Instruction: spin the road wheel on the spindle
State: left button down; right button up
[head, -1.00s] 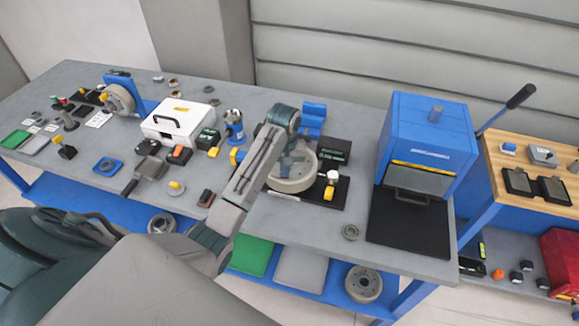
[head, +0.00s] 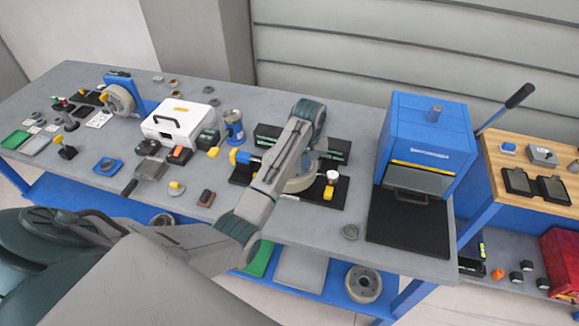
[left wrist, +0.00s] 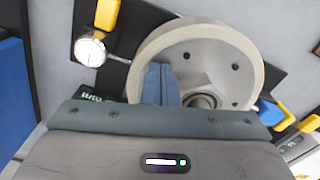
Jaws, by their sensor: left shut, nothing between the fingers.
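The road wheel is a pale grey disc with a raised rim, dark holes and a centre hub. It fills the upper middle of the left wrist view (left wrist: 250,75) and shows partly behind my arm in the head view (head: 300,185). My left gripper (left wrist: 160,70) is shut and empty, its blue fingers over the wheel's face beside the hub, inside the rim. I cannot tell whether they touch the wheel. The spindle under the wheel is hidden.
A dial gauge (left wrist: 90,48) with a yellow part stands close beside the wheel. A blue press (head: 428,140) stands to the right, a white case (head: 178,122) to the left.

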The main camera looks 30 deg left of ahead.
pick_arm(q)
jog(key=shift+w+a+f, duration=0.15)
jog(key=shift+w, duration=0.85)
jog(key=shift+w+a+f, duration=0.1)
jog(key=shift+w, duration=0.3)
jog(key=shift+w+a, duration=0.6)
jog(key=shift+w, duration=0.15)
jog(key=shift+w+a, duration=0.4)
jog(key=shift+w, duration=0.05)
notch_tip(320, 180, up, 2)
jog(key=shift+w+r, duration=0.1)
jog(key=shift+r, duration=2.05)
